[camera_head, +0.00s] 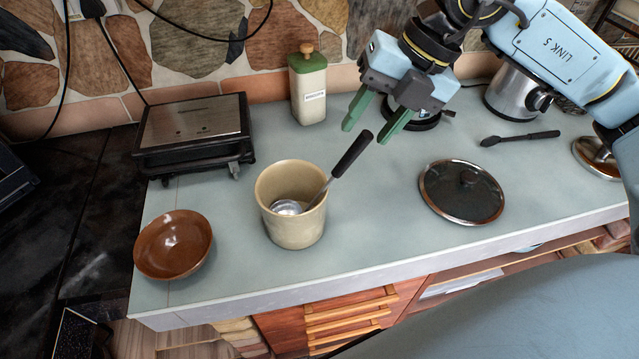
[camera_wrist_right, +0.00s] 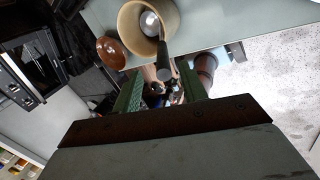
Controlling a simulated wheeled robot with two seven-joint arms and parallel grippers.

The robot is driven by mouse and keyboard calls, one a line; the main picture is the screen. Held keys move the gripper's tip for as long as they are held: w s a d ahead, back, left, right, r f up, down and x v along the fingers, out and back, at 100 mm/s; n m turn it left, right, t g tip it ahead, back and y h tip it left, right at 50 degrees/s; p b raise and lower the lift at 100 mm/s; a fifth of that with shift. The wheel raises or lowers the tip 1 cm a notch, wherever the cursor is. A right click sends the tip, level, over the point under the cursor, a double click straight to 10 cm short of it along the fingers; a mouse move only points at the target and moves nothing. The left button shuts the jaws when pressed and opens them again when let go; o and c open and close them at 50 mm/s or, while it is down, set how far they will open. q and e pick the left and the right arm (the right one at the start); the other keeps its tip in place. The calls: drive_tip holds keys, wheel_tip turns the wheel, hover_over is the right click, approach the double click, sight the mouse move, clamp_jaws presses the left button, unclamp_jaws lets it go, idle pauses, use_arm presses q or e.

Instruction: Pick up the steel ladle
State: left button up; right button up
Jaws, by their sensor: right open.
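The steel ladle (camera_head: 352,152) leans in a cream crock (camera_head: 296,232). Its steel bowl rests inside the crock and its black handle sticks out over the rim, slanting up to the right. My right gripper (camera_head: 370,134) is open, its two green fingers just above and around the top end of the handle, without clear contact. In the right wrist view the ladle handle (camera_wrist_right: 163,66) points toward the space between the green fingers (camera_wrist_right: 160,85), with the crock (camera_wrist_right: 134,22) beyond. My left gripper is in neither view.
A brown bowl (camera_head: 173,246) sits left of the crock, and a glass lid (camera_head: 461,192) lies to the right. A grill (camera_head: 194,128) and a green-topped container (camera_head: 308,86) stand behind. A black spoon (camera_head: 520,138) lies farther right.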

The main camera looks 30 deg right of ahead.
sight(356, 148)
drive_tip(key=shift+a+f, duration=0.2)
drive_tip(key=shift+f, duration=0.35)
drive_tip(key=x, duration=0.3)
drive_tip(key=shift+w+f, duration=0.1)
drive_tip(key=shift+f, duration=0.3)
drive_tip(key=shift+w+a+f, duration=0.1)
drive_tip(key=shift+a+f, duration=0.05)
drive_tip(key=shift+f, duration=0.2)
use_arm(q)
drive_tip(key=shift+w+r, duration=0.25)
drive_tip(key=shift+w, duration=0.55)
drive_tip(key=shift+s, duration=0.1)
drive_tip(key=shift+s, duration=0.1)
use_arm(e)
clamp_jaws()
